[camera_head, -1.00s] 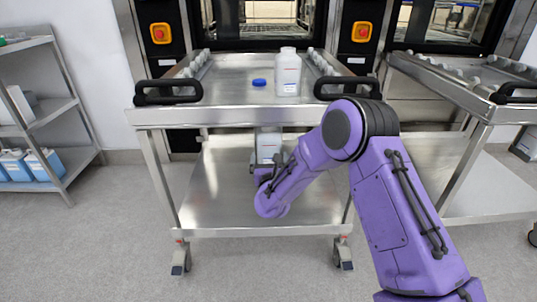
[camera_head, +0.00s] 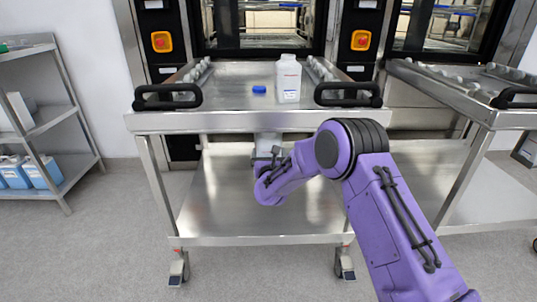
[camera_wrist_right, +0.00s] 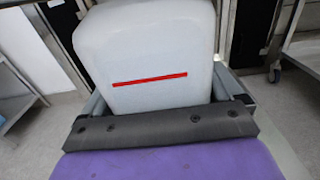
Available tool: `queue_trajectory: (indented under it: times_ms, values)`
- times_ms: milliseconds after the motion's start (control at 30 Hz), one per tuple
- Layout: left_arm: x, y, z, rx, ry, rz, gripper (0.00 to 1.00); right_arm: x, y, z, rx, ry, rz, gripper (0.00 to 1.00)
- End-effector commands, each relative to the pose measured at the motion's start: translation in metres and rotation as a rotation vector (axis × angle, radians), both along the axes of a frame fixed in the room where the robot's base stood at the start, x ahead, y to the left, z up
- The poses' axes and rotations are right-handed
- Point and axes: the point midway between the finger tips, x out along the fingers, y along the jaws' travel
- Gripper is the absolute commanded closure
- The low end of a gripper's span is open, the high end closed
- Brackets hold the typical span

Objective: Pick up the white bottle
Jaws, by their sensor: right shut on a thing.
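A white bottle (camera_head: 288,80) with a label stands upright and open on the cart's top tray, with a blue cap (camera_head: 259,90) beside it. Another white container (camera_head: 268,143) shows in part just below the tray's front edge; its upper part is hidden by the tray. My right gripper (camera_head: 268,156) is shut on this white container. In the right wrist view the container (camera_wrist_right: 150,55) fills the space between the fingers (camera_wrist_right: 160,105) and bears a red line. My left gripper is not in view.
The steel cart (camera_head: 265,122) has black handles and a bare lower shelf (camera_head: 260,215). The tray edge lies directly above my right gripper. A second cart (camera_head: 480,105) stands at right. A rack (camera_head: 75,160) with blue-liquid containers is at left. Washers stand behind.

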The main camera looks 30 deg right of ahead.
Motion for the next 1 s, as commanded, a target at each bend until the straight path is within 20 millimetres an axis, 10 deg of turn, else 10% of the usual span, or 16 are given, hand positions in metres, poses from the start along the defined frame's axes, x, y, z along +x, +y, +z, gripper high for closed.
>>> queue_trajectory:
  times_ms: [367,1000]
  values:
    - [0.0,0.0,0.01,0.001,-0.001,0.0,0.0,-0.002,0.002,0.019,0.002,-0.002,0.0,0.7]
    - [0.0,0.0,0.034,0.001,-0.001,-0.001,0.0,-0.116,0.072,0.017,0.001,0.001,0.002,0.7]
